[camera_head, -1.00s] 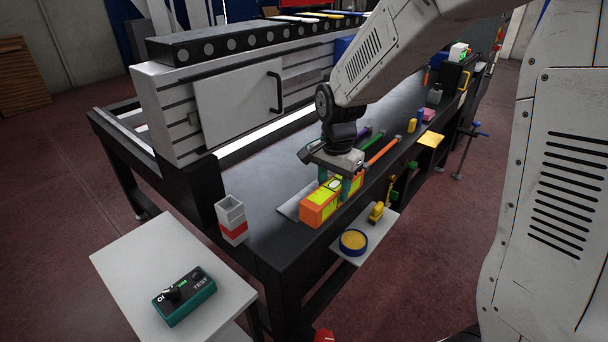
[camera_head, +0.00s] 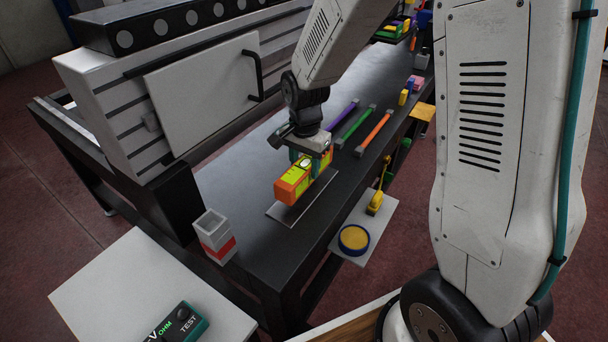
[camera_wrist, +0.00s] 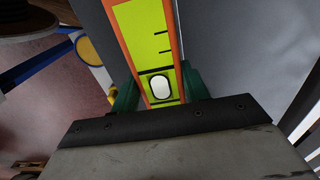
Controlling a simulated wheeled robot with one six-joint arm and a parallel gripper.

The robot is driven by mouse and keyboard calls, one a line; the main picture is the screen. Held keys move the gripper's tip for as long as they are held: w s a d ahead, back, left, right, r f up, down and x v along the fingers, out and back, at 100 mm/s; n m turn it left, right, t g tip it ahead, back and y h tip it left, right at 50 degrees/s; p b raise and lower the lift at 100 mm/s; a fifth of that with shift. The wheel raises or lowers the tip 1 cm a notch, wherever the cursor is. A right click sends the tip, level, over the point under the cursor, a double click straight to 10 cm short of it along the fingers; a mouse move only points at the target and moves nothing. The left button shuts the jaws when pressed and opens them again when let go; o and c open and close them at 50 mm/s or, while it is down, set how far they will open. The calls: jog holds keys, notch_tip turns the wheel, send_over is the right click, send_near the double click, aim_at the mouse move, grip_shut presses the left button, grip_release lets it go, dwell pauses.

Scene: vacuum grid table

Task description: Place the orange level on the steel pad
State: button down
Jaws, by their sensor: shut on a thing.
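The orange level (camera_head: 291,190) has yellow-green faces and orange ends. My gripper (camera_head: 309,160) is shut on it, with green fingers on either side. In the wrist view the level (camera_wrist: 150,38) runs away from my gripper (camera_wrist: 160,92), its pale vial window between the fingers. The steel pad (camera_head: 284,214) is a thin grey plate on the dark table. The level appears held a little above the pad, roughly lined up with it, and hides its rear left part. I cannot tell the exact gap.
A grey and red open box (camera_head: 214,236) stands at the table's near left corner. Purple (camera_head: 342,117), green (camera_head: 356,127) and orange (camera_head: 375,133) bars lie behind the level. A low shelf with a blue-yellow round thing (camera_head: 354,239) is at the right. A white machine block (camera_head: 185,85) stands left.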

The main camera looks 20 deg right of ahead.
aim_at(305, 165)
jog(key=shift+a+f, duration=0.1)
jog(key=shift+f, duration=1.7)
jog(key=shift+f, duration=0.15)
jog(key=c, duration=0.7)
grip_release()
notch_tip(305, 165, up, 12)
jog(key=shift+f, duration=0.25)
jog(key=shift+s+r, duration=0.15)
jog(key=shift+r, duration=0.4)
jog(key=s+d+r+n, duration=0.1)
jog(key=s+r+n, duration=0.2)
jog(key=s, duration=0.5)
jog(key=s+d+r+n, duration=0.1)
jog(key=s+r+n, duration=0.3)
jog(key=s, duration=0.5)
jog(key=s+d+r+n+t, duration=0.1)
jog(key=s+r+n, duration=0.3)
jog(key=s, duration=0.5)
jog(key=shift+d+r, duration=0.15)
jog(key=shift+r, duration=0.05)
